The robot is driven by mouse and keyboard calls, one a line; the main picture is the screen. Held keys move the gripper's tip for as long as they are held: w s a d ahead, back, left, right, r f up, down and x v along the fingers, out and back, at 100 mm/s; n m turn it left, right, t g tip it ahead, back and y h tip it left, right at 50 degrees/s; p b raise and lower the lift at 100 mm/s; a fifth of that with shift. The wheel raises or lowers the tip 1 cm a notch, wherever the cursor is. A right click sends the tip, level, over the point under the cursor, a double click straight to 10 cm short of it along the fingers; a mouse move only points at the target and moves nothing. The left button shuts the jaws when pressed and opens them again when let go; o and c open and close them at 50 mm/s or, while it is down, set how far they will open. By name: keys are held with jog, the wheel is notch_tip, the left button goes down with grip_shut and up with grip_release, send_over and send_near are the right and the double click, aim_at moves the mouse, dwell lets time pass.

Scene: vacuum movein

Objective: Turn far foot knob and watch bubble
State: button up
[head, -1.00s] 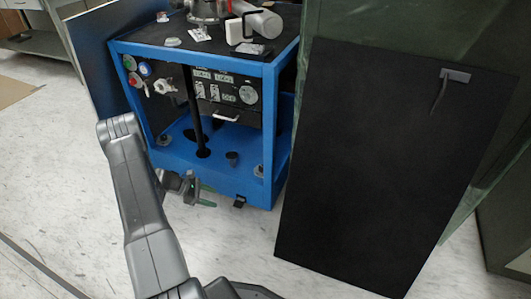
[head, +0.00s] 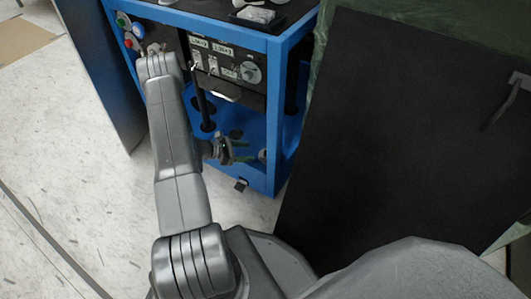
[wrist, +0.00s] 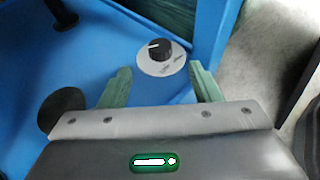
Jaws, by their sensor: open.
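A black knob (wrist: 160,48) with a white pointer line sits on a round white dial plate (wrist: 162,60) on the blue base of the cabinet. In the wrist view it lies just beyond my gripper (wrist: 160,76), roughly centred between the two green fingers. The fingers are open and empty, and I see no contact with the knob. In the head view my gripper (head: 236,153) is low at the cabinet's front opening, above the blue base. I cannot make out a bubble.
The blue-framed cabinet (head: 277,120) has a control panel (head: 225,65) above the opening. A dark hole (wrist: 62,108) is left of the fingers. A large black panel (head: 400,130) stands on the right.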

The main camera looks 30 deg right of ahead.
aim_at(265, 152)
jog(key=b+x, duration=0.2)
jog(key=x, duration=0.7)
jog(key=c, duration=1)
jog(key=shift+g+b, duration=0.3)
